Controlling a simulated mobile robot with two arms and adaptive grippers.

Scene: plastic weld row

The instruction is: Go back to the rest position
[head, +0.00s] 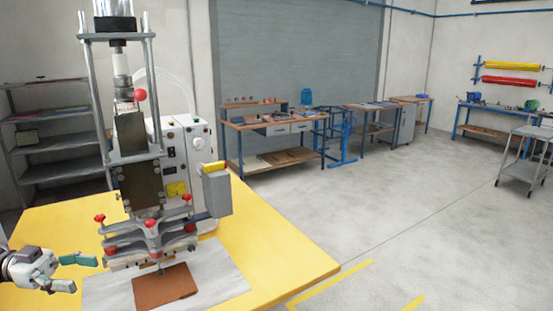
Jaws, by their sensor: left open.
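My left gripper (70,272) shows at the lower left edge of the head view. Its fingers are apart and nothing is between them. It is beside the welding press (140,190), to the left of the press's lower clamp plates with red knobs, over the yellow table (285,258). A brown plate (165,286) lies flat below the press on a pale base sheet (222,281). My right gripper is not in view.
Right of the table is open grey floor (390,215) with yellow marking lines (330,283). Workbenches (268,125) stand along the back wall, a metal cart (527,160) at the right, and grey shelves (50,143) at the left.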

